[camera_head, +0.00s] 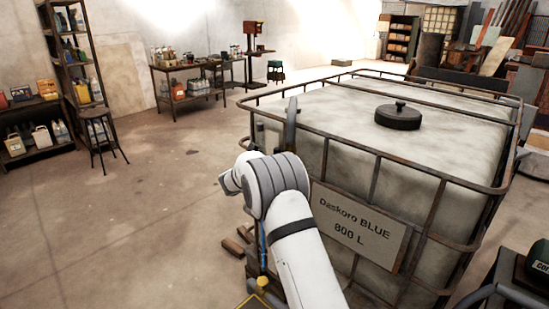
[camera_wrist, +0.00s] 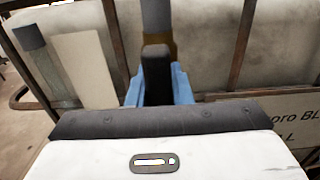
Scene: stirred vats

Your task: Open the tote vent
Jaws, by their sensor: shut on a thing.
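The tote (camera_head: 455,150) is a large whitish tank in a rusty tube cage, with a label reading "Daskoro BLUE 800 L". A round black lid (camera_head: 398,117) sits closed on its top. A grey upright bar (camera_head: 292,112) stands at the tote's near left corner; I cannot tell for certain that it is the vent's handle. In the wrist view, my gripper (camera_wrist: 157,58), with blue sides and a dark finger, is shut on a grey bar (camera_wrist: 157,15) beside the tote wall. The grasp itself is hidden behind the finger. My arm hides the gripper in the head view.
Cage bars (camera_wrist: 243,45) run close beside my gripper. Wooden pieces (camera_head: 236,246) lie on the floor by the tote. A stool (camera_head: 100,130), shelves (camera_head: 78,55) and a bench (camera_head: 190,72) stand farther left. The floor between is open.

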